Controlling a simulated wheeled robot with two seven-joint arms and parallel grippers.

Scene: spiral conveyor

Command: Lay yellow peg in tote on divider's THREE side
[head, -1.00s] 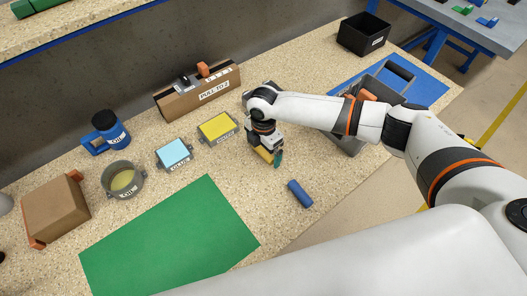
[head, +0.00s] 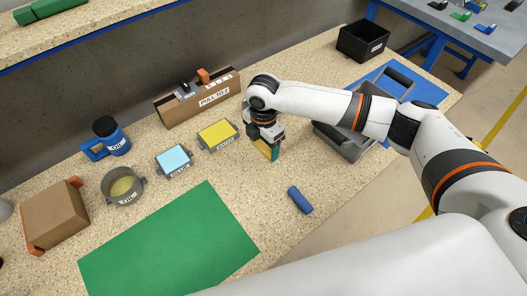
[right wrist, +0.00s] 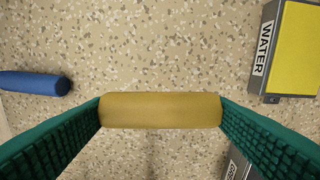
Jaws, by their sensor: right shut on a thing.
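My right gripper (head: 268,151) is shut on the yellow peg (right wrist: 160,110), just above or at the bench; I cannot tell if the peg touches it. In the right wrist view the peg lies crosswise between the green ribbed finger pads, one at each end. In the head view only a bit of yellow shows at the fingertips. The grey tote (head: 336,143) stands to the right of the gripper, partly hidden behind my right arm. Its divider and any THREE mark cannot be made out. My left gripper is not in view.
A blue peg (head: 300,199) lies on the bench near the gripper. A yellow-topped box (head: 217,134) and a light-blue-topped box (head: 173,158) stand to the left. A green mat (head: 170,240) lies in front. A black bin (head: 364,38) stands at the back right.

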